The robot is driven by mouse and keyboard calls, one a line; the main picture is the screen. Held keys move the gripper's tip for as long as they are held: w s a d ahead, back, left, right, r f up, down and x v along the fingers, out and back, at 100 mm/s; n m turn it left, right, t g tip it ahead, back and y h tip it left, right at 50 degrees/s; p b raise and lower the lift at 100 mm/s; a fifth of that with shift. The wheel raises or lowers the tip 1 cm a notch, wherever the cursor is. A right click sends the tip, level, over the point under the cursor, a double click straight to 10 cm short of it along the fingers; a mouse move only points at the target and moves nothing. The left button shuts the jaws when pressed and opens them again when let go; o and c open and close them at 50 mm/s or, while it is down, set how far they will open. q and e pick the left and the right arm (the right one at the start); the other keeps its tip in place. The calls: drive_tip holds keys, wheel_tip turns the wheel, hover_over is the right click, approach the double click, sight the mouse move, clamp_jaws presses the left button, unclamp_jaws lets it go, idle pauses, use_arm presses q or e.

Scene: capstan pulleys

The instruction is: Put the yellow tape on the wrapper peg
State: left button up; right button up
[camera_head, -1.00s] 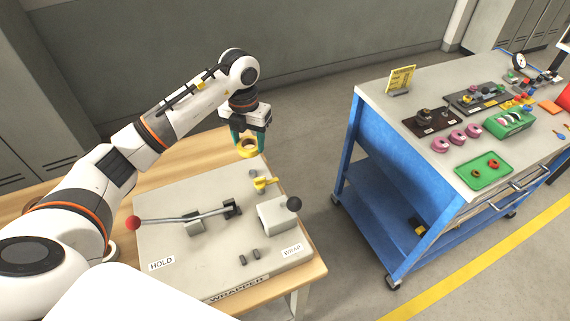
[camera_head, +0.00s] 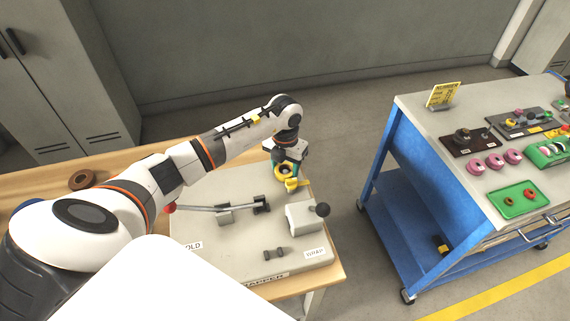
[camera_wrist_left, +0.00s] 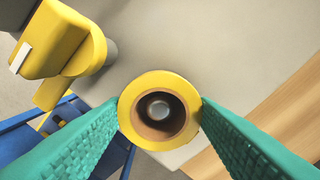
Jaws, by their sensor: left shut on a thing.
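The yellow tape (camera_head: 280,181) is a ring with a brown core, held between the teal fingers of my left gripper (camera_head: 281,172). In the left wrist view the tape (camera_wrist_left: 128,112) sits between the fingertips of my left gripper (camera_wrist_left: 160,108), hole facing the camera. A grey round shape with a pale centre shows through its hole; it looks like a peg end, but whether the tape is around it or above it I cannot tell. The tape is over the far right part of the wrapper board (camera_head: 215,262), close to a yellow lever piece (camera_head: 296,184). My right gripper is not in view.
A brown roll (camera_head: 83,180) lies on the wooden table. A blue cart (camera_head: 385,190) stands right, across a floor gap.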

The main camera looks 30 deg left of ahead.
use_arm(q)
drive_tip(key=shift+f, duration=0.1)
drive_tip(key=o, duration=0.5)
drive_tip(key=shift+f, duration=0.1)
drive_tip(key=o, duration=0.5)
drive_tip(key=shift+c, duration=0.2)
drive_tip(key=shift+r, duration=0.35)
wheel_tip(320, 180, up, 12)
drive_tip(key=b, duration=0.3)
drive_tip(key=shift+f, duration=0.1)
